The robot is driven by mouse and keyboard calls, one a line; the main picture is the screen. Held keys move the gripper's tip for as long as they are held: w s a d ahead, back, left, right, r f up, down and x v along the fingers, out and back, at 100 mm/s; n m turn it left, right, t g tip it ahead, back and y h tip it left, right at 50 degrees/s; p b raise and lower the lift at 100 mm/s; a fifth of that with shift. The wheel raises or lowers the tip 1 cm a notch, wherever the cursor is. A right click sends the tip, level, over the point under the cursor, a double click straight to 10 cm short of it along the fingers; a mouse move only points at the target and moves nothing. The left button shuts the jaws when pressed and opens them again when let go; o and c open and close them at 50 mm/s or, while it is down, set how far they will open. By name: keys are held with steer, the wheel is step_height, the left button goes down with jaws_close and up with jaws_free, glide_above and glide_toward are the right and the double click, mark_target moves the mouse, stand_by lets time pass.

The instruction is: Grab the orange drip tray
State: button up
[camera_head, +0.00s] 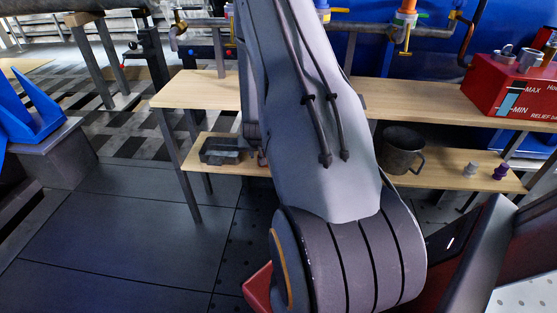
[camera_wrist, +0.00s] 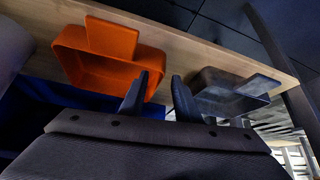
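The orange drip tray (camera_wrist: 112,42) shows in the wrist view at the upper left, on a wooden shelf (camera_wrist: 190,48). It is a shallow open box with a flat tab on one side. My gripper (camera_wrist: 158,88) is open and empty, with its two dark fingers apart. The left finger overlaps the tray's right edge in the picture; I cannot tell whether they touch. In the head view my arm hides the orange tray and my gripper.
A similar dark grey tray (camera_wrist: 222,92) lies right of my fingers; it also shows on the lower shelf in the head view (camera_head: 222,150). A metal mug (camera_head: 400,150) and small purple-based fittings (camera_head: 501,171) stand farther right. A red box (camera_head: 512,88) stands on the upper bench (camera_head: 425,103).

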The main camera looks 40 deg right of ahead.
steer(key=shift+x, duration=1.6)
jaws_close()
